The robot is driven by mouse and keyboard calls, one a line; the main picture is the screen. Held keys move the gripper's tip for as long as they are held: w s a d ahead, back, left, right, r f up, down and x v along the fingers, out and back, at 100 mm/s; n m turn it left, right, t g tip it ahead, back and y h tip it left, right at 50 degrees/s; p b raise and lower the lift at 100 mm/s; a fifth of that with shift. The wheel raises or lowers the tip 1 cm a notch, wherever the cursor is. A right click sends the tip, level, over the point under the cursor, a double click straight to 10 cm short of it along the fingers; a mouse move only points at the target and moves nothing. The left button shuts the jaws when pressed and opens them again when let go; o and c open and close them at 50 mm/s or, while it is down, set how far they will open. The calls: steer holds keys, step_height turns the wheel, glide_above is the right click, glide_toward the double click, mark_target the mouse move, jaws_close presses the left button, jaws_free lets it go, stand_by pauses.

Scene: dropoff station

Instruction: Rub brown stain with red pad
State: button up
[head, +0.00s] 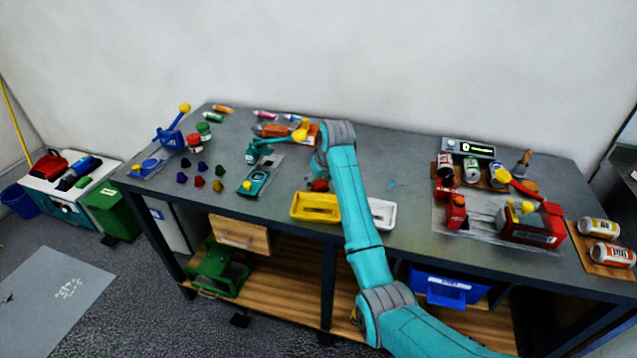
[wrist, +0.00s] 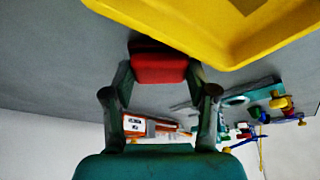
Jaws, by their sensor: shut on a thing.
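My gripper (wrist: 160,80) is shut on the red pad (wrist: 158,66), a small red block held between the two fingertips in the wrist view. In the head view the red pad (head: 320,185) shows just left of my arm, behind the yellow tray, low over the grey tabletop. My gripper's fingers are mostly hidden by my arm there. I cannot tell whether the pad touches the table.
The yellow tray (head: 315,207) is close to the pad and also fills the top of the wrist view (wrist: 215,35). A white tray (head: 381,214) lies right of my arm. Faint blue marks (head: 393,184) are on the table. A teal device (head: 254,182) stands to the left.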

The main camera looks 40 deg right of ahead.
steer(key=shift+w+d+r, duration=0.1)
steer(key=shift+w+d, duration=0.95)
steer(key=shift+d, duration=0.3)
steer(key=shift+w+d+f, duration=0.2)
steer(key=shift+w+d, duration=0.85)
steer(key=shift+d, duration=0.3)
steer(key=shift+r, duration=3.05)
step_height(320, 180, up, 3)
